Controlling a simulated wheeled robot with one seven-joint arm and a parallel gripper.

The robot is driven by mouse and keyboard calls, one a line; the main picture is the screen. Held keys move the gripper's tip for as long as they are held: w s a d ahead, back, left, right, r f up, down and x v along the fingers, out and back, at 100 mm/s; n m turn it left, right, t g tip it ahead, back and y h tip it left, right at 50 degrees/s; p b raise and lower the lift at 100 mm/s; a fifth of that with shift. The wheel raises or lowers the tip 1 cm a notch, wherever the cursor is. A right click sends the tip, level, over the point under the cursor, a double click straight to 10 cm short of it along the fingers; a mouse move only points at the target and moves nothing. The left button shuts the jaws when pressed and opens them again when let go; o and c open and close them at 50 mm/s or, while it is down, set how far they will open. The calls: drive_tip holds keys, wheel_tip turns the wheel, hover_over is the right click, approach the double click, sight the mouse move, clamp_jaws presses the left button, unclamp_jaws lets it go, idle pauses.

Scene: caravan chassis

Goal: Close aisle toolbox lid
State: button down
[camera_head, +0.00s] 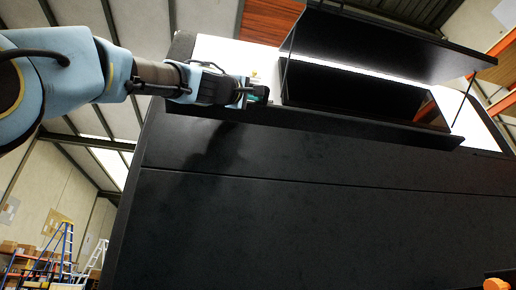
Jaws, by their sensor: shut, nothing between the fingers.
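A black box-like compartment, seemingly the toolbox (310,84), sits at the top right of the large black body. Its broad black lid (385,42) stands raised above the opening, with a bright white strip between the two. The dark inside shows no clear contents. My gripper (262,92) reaches in from the left and is shut and empty. It is just left of the toolbox's left side, near the black ledge; I cannot tell whether it touches anything. The lid's far edge and hinge are not clear.
A large black panel (310,210) with a horizontal seam fills the middle and lower right. A narrow black ledge (330,121) runs along its top. Blue and white ladders (62,245) and shelves stand far off at lower left. An orange object (496,284) shows at the lower right corner.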

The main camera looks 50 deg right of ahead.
drive_tip(key=shift+s+a+f+b, duration=0.15)
drive_tip(key=shift+f+b, duration=0.7)
drive_tip(key=shift+f, duration=0.45)
